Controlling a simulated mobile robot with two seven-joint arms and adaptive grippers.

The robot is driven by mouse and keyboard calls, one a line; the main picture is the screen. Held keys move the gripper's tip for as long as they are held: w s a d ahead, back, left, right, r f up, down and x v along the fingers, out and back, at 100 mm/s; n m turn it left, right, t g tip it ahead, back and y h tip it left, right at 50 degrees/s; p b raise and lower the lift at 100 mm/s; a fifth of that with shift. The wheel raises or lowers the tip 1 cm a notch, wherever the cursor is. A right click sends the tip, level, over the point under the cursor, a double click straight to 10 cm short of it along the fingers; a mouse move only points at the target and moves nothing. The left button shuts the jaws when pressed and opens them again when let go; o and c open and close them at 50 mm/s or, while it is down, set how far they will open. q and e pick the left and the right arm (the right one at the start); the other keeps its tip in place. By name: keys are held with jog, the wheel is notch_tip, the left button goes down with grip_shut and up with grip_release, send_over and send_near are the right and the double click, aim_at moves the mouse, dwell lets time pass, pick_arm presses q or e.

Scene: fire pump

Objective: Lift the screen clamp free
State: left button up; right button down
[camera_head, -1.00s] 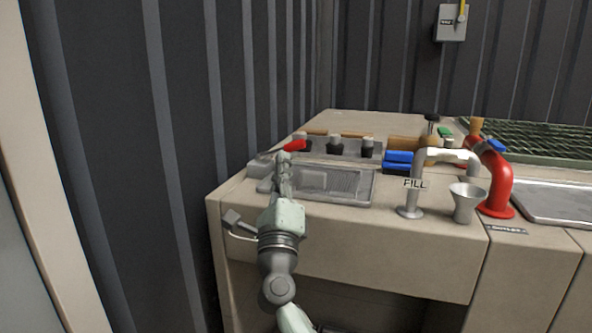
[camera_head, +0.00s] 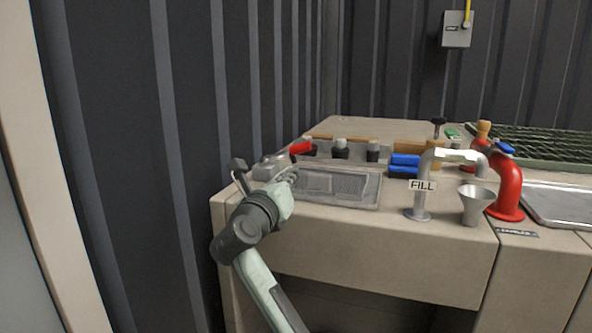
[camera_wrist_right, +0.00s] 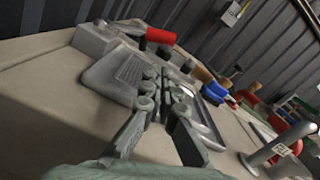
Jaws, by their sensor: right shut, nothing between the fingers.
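A red handle (camera_head: 301,147), which looks like the screen clamp's lever, sticks out above a grey block (camera_head: 267,170) at the left end of the counter. The wrist view also shows the red handle (camera_wrist_right: 160,36) and the grey block (camera_wrist_right: 93,40). Beside the block lies a shallow metal tray with a ribbed screen (camera_head: 340,184). My right gripper (camera_head: 290,176) is shut and empty, at the tray's left end, in front of and below the red handle. In the wrist view its fingers (camera_wrist_right: 163,80) overlap the tray, apart from the handle. My left gripper is out of view.
Several dark knobs with grey tops (camera_head: 341,149) stand behind the tray. Blue blocks (camera_head: 404,165), a FILL pipe (camera_head: 420,195), a metal funnel (camera_head: 476,205) and a red pipe (camera_head: 508,190) are to the right. A corrugated wall (camera_head: 190,150) closes the left side.

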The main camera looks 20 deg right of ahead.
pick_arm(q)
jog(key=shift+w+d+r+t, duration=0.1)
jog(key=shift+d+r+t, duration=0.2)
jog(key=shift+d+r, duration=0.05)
pick_arm(e)
jog(key=x, duration=0.9)
